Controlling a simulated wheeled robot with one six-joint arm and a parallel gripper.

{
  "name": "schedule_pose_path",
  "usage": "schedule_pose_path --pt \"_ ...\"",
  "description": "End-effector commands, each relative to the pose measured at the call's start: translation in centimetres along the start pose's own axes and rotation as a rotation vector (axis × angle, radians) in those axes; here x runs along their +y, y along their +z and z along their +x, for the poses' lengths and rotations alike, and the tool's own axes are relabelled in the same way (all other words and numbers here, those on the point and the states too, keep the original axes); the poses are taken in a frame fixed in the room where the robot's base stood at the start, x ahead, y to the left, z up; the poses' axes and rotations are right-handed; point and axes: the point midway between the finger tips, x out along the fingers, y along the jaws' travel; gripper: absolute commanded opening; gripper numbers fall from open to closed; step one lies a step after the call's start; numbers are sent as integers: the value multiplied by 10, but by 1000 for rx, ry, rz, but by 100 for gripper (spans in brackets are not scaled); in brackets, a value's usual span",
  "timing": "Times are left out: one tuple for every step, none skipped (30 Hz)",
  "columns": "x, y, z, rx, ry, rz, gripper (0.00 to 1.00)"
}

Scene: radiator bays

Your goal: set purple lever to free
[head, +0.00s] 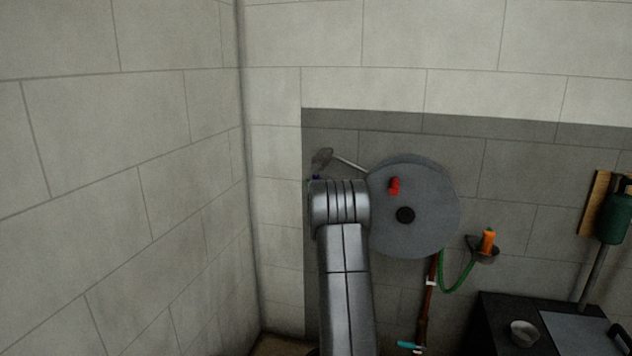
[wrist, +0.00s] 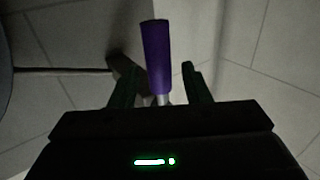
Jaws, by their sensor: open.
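The purple lever (wrist: 156,58) shows in the wrist view as a thick purple grip on a short metal stem. My gripper (wrist: 158,82) is open, with one dark finger on each side of the lever's lower part. There is a gap on both sides, so the fingers look apart from it. In the head view my arm hides most of the lever, and only a small purple bit (head: 316,178) shows above the wrist. The gripper itself is hidden there behind my arm. I cannot read any free marking.
A large grey disc (head: 430,225) with a red knob (head: 394,186) is on the wall right of my arm. A metal rod (head: 350,164) runs left from it. A green hose (head: 457,287), an orange-handled item (head: 488,241) and a dark bench (head: 495,325) are further right. A bare wall stands left.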

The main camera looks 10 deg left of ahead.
Motion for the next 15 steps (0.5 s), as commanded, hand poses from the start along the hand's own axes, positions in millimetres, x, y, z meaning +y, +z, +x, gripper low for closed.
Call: schedule_pose_path --pt "0 0 6 0 0 -1 43" --pt "0 0 8 -1 1 0 43" --pt "0 0 12 0 1 0 43" --pt "0 0 13 0 0 0 43" --pt "0 0 15 0 0 0 43" --pt "0 -1 17 1 0 -1 43" --pt "0 0 18 0 0 -1 43" --pt "0 0 19 0 1 -1 43" --pt "0 0 20 -1 1 -1 43" --pt "0 0 20 -1 1 0 43" --pt "0 0 20 -1 1 0 43" --pt "0 0 20 -1 1 0 43" --pt "0 0 20 -1 1 0 43" --pt "0 0 20 -1 1 0 43" --pt "0 0 20 -1 1 0 43"
